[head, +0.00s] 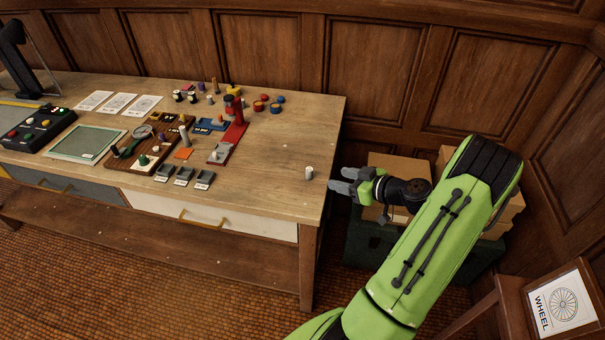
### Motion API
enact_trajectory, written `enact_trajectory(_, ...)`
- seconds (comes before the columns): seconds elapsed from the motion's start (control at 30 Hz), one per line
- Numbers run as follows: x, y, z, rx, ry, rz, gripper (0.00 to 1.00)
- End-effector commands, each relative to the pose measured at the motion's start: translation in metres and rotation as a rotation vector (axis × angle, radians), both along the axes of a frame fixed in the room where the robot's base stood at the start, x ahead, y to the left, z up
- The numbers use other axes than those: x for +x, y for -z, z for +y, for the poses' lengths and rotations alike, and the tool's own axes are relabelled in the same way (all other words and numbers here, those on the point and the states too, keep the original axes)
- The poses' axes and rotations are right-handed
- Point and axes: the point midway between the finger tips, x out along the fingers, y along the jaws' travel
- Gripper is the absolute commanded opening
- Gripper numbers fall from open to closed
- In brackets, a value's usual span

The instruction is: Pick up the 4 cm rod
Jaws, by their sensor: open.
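A short, pale rod (309,173) stands upright on the bare right end of the wooden table. It looks like a small light cylinder; its length cannot be read here. My gripper (336,179) is just right of it, at the table's right edge, with its grey fingers pointing left towards the rod. The fingers are apart and empty, and a small gap shows between them and the rod. Other small upright pieces stand among the parts farther left, and I cannot tell their lengths.
The wooden table (278,190) is clear around the rod. A red stand (237,132), a brown tray (120,160) and small grey trays (204,179) lie farther left. Cardboard boxes (395,162) stand beyond my arm. A wheel sign (561,303) is at the lower right.

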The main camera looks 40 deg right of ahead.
Motion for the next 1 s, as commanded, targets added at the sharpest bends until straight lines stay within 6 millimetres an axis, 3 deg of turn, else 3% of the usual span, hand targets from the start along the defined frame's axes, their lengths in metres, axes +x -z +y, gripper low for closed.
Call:
enact_trajectory(0.2, 0.052, 0.023, 0.010, 0.001, -0.007, 0.002, 0.52)
enact_trajectory(0.63, 0.116, 0.046, 0.016, 0.002, -0.006, 0.002, 0.52)
enact_trajectory(0.9, 0.123, 0.048, 0.017, 0.002, -0.002, 0.004, 0.52)
enact_trajectory(1.0, 0.123, 0.048, 0.017, 0.003, -0.003, 0.004, 0.40)
